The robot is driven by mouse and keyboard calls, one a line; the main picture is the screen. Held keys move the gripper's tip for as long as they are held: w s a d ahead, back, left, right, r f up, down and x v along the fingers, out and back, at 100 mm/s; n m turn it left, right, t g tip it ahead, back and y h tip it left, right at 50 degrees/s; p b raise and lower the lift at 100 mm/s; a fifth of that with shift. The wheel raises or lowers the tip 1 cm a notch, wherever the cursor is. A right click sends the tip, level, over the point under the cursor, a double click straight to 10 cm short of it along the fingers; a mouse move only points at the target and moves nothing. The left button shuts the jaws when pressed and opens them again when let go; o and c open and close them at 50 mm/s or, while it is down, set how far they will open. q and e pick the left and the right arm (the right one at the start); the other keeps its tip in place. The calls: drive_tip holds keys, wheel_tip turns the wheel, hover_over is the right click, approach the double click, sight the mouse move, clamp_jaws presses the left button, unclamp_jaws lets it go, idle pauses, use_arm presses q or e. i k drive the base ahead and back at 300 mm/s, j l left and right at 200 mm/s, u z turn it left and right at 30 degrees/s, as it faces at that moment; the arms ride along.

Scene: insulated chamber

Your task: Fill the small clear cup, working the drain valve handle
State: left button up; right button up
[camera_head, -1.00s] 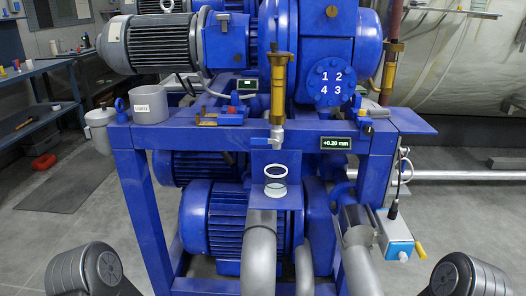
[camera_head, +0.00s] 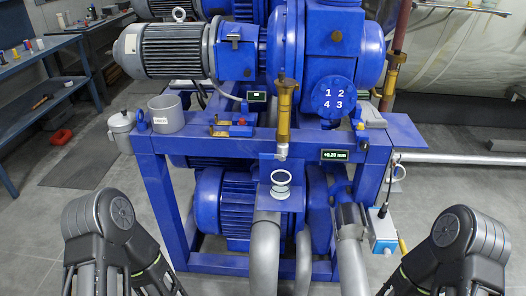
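The small clear cup (camera_head: 281,189) stands upright on a blue bracket plate (camera_head: 296,204) on the front of the blue machine frame. It has a pale rim, and I cannot make out any liquid in it. The drain valve (camera_head: 282,152) is a silvery fitting directly above the cup, under a brass-coloured vertical tube (camera_head: 284,115). Its small blue handle (camera_head: 267,156) points to the left. My two arms show at the lower left and lower right, apart from the machine. Neither gripper is in view.
A grey labelled container (camera_head: 166,117) and a lidded grey pot (camera_head: 120,131) are at the frame's left end. A small display (camera_head: 334,155) is right of the valve. Large grey pipes (camera_head: 265,245) rise below the cup. A workbench (camera_head: 40,92) stands at the far left.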

sight(261, 156)
drive_tip(key=j+z, duration=0.15)
drive_tip(key=z, duration=0.9)
drive_tip(key=j+z, duration=0.25)
drive_tip(key=j, duration=0.15)
drive_tip(key=k+j+z, duration=0.2)
drive_tip(key=j, duration=0.15)
drive_tip(key=j+z, duration=0.25)
drive_tip(key=j, duration=0.15)
drive_tip(key=k+j+z, duration=0.1)
drive_tip(key=j+z, duration=0.15)
drive_tip(key=k+j+z, duration=0.25)
drive_tip(key=j, duration=0.15)
drive_tip(key=k+j, duration=0.2)
drive_tip(key=j, duration=0.15)
drive_tip(key=k+j, duration=0.15)
drive_tip(key=j, duration=0.2)
drive_tip(key=k+j, duration=0.2)
drive_tip(key=j, duration=0.2)
